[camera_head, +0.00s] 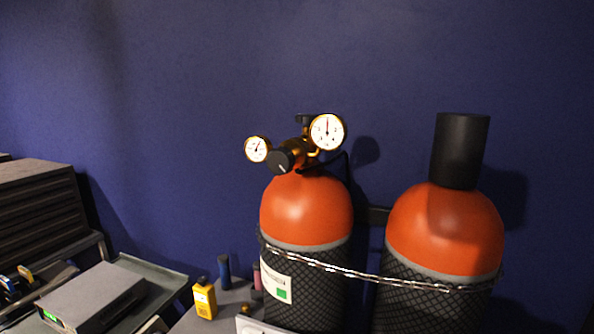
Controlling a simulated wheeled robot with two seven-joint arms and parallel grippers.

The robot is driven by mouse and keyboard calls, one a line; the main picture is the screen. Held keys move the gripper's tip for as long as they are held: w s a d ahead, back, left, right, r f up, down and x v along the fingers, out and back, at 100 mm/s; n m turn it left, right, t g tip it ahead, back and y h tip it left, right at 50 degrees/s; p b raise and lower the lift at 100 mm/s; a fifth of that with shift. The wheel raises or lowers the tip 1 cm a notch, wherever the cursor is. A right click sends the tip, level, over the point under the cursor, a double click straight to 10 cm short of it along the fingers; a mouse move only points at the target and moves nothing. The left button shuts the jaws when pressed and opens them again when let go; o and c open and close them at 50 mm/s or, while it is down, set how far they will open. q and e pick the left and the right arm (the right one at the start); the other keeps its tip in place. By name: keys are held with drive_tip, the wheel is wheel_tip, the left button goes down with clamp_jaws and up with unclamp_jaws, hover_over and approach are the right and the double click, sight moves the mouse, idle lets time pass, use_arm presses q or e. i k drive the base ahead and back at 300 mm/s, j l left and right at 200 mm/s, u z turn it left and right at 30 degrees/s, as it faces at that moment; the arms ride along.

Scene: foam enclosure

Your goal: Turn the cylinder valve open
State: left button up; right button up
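Two gas cylinders with orange domed tops and black mesh sleeves stand upright against the blue wall. The left cylinder (306,209) carries a brass regulator (302,148) with two round white gauges, a large one (327,131) and a small one (257,149). A black knob (281,161) faces me at the regulator's front. A dark valve handle (303,118) sits at the top behind the regulator, partly hidden by it. The right cylinder (446,228) wears a tall black cap (460,150). Neither of my grippers is in view.
A chain (360,273) runs across both cylinders. A yellow handheld device (204,298) and a blue bottle (224,272) stand on a grey surface at lower left. A grey box (92,299) and a dark drawer cabinet (40,213) are further left. The space above the cylinders is clear.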

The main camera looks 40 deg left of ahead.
sight(307, 119)
drive_tip(key=k+j, duration=1.05)
drive_tip(key=j, duration=0.15)
